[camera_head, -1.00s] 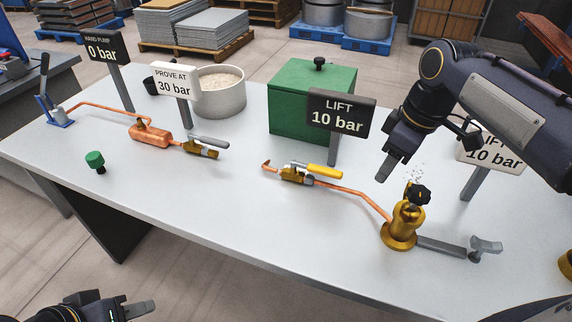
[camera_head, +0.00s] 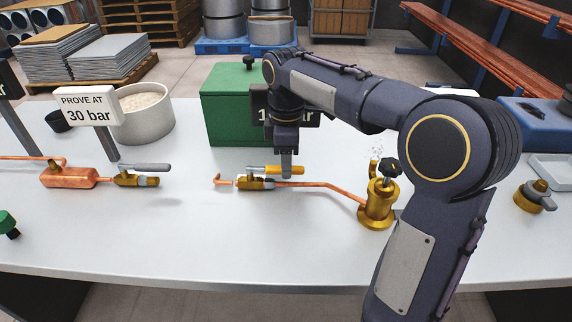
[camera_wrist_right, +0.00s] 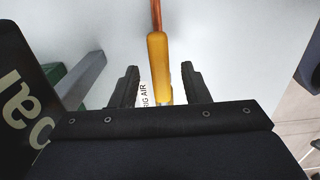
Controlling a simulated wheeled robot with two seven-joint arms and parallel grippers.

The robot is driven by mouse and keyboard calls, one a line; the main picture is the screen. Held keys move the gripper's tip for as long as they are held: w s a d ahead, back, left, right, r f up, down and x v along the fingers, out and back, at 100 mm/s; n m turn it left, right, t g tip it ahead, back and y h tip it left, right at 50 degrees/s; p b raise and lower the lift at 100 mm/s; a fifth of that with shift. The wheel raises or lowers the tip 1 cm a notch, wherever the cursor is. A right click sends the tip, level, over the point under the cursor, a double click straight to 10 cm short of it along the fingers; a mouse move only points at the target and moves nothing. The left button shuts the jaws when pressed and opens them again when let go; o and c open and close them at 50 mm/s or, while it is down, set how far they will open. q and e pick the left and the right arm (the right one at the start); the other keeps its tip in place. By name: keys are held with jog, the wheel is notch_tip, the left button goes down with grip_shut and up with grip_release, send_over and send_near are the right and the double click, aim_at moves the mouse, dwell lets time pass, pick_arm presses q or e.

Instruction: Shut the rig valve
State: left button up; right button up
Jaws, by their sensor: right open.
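The brass valve body (camera_head: 255,183) lies on a copper pipe in the middle of the table. Its yellow lever (camera_head: 298,170) lies roughly in line with the pipe. My right gripper (camera_head: 286,174) points down at the lever and is open. In the right wrist view, the yellow lever (camera_wrist_right: 158,60) runs between the two spread fingers of my right gripper (camera_wrist_right: 158,80), with a gap on each side. A white label reading "RIG AIR" (camera_wrist_right: 144,97) shows beside it, partly hidden. My left gripper is out of view.
A brass fitting with a black knob (camera_head: 378,205) stands at the pipe's right end, near my right arm. A grey-handled valve (camera_head: 135,180) lies left. The front table strip is clear.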

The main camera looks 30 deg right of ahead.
jog(key=shift+f, duration=0.4)
grip_shut()
